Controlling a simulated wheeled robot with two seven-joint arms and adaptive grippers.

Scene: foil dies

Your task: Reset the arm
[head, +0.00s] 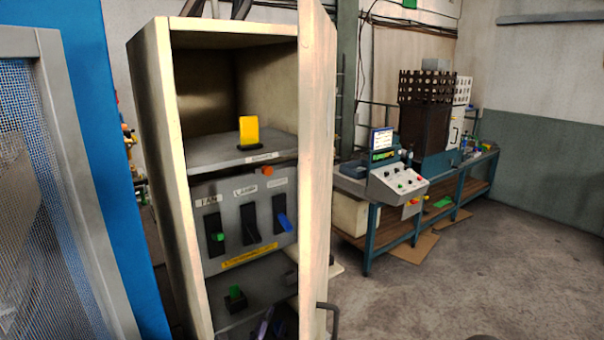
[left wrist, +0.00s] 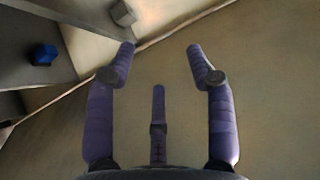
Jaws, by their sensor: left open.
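My left gripper (head: 263,329) shows only in part at the bottom edge of the head view, low in front of the cream cabinet (head: 316,180). In the left wrist view its purple fingers (left wrist: 160,55) are spread apart with nothing between them. They face a plain beige surface (left wrist: 260,90). A blue knob (left wrist: 43,54) and a small grey block (left wrist: 123,13) lie beyond the fingers at the upper left there. My right gripper cannot be made out.
The cabinet holds a panel with FAN (head: 215,232), LAMP (head: 248,222) and blue-tipped (head: 283,222) switches. A mesh panel (head: 25,200) stands left.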

